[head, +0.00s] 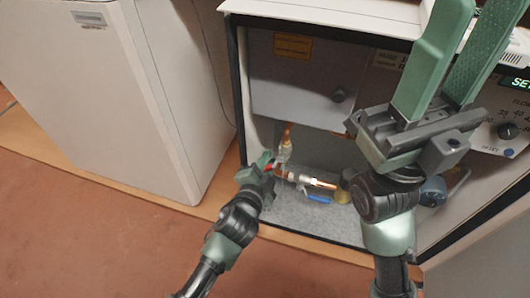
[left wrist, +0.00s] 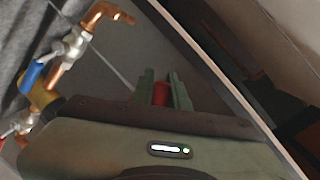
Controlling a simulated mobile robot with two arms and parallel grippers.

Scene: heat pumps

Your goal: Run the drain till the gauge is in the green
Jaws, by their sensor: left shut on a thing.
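My left gripper (head: 268,163) is low in the open cabinet, at the left end of the pipework. It is shut on a red handle (head: 268,168); the red part also shows between the fingers in the left wrist view (left wrist: 161,94). A copper pipe with valve fittings (head: 299,178) runs to the right of it, with a blue lever (head: 319,199) below. The blue lever also shows in the left wrist view (left wrist: 38,72). My right gripper (head: 445,85) is open and empty, high in front of the cabinet. I cannot make out a gauge face.
A white cabinet (head: 110,90) stands to the left. The open unit has a grey inner box (head: 300,85) with a yellow label, and a control panel with a green display (head: 520,83) at right. My right arm covers part of the pipework. Brown floor (head: 100,230) is clear in front.

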